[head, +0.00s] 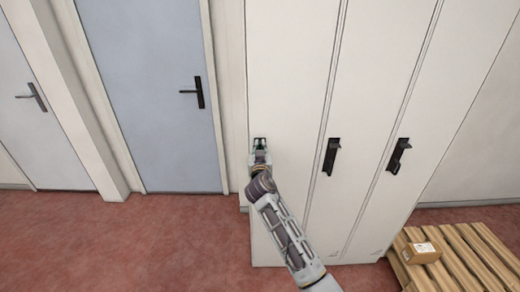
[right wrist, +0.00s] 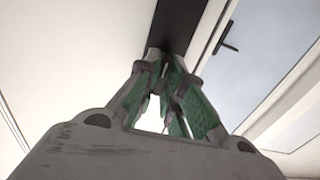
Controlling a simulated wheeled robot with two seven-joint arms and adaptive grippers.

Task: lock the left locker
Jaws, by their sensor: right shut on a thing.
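The left locker (head: 287,80) is the leftmost of three tall cream lockers, and its door looks closed. My right gripper (head: 260,145) is at the left edge of its door, at handle height, and hides most of the handle there. In the right wrist view, the green-padded fingers of my right gripper (right wrist: 168,60) are closed on the end of the dark locker handle (right wrist: 180,22). Whether the handle is turned cannot be told, as the gripper covers it. My left gripper is not in view.
The middle locker has a dark upright handle (head: 331,156); the right locker has a dark, tilted handle (head: 399,156). A blue-grey door (head: 160,80) stands left of the lockers. A wooden pallet (head: 465,250) with a small cardboard box (head: 421,252) lies at right. The red floor at left is clear.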

